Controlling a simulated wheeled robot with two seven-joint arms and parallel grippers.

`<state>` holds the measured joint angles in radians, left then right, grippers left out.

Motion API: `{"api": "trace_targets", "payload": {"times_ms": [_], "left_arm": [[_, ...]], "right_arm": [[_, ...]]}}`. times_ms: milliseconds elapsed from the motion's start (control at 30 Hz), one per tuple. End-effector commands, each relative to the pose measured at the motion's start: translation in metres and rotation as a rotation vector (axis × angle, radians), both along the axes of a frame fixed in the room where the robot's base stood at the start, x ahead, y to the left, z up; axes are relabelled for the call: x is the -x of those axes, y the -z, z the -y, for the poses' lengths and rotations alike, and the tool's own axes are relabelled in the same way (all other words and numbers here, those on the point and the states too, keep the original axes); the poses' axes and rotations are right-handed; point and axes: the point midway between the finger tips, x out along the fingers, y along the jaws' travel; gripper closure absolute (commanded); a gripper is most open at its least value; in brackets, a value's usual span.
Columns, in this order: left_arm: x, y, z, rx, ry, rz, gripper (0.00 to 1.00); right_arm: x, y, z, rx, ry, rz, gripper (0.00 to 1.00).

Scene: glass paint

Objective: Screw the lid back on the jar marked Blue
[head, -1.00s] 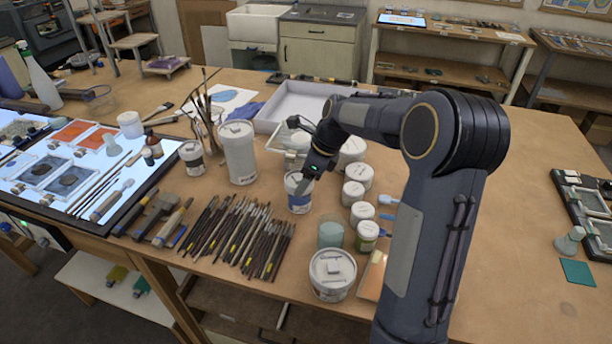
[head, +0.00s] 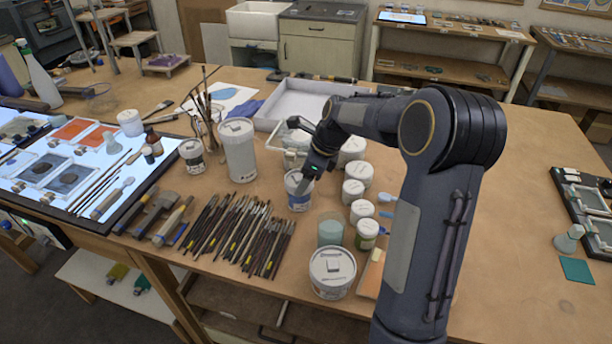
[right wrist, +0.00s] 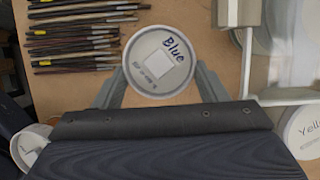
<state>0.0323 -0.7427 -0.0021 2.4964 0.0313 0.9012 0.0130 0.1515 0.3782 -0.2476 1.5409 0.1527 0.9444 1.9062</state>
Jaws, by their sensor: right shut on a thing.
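The Blue jar (head: 299,203) stands upright on the table in the middle of the head view, with a blue band on its side. Its white lid (right wrist: 160,62), handwritten "Blue", fills the middle of the right wrist view and sits on top of the jar. My right gripper (right wrist: 162,82) is shut on the lid, with one finger on each side. In the head view, the right gripper (head: 307,178) comes down over the jar and partly covers it. How far the lid is threaded cannot be seen. My left gripper is not in view.
Several brushes (head: 240,232) lie left of the jar. A tall white container (head: 239,155) stands behind left. White-lidded jars (head: 361,210) stand close on the right, with a larger tub (head: 332,272) and a greenish glass (head: 331,230) in front. A white tray (head: 290,105) lies behind.

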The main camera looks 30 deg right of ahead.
Motion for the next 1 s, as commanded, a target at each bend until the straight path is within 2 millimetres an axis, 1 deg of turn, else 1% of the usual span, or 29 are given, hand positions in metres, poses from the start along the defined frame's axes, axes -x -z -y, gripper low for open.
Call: {"api": "trace_targets", "payload": {"times_ms": [467,700,1000], "left_arm": [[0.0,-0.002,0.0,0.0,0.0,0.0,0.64],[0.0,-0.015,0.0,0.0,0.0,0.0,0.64],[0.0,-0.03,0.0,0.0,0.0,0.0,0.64]], "right_arm": [[0.0,0.001,-0.001,0.0,0.014,0.001,0.54],[0.002,0.0,-0.004,0.0,0.155,-0.002,0.54],[0.003,0.001,-0.006,0.0,0.293,-0.003,0.54]]}}
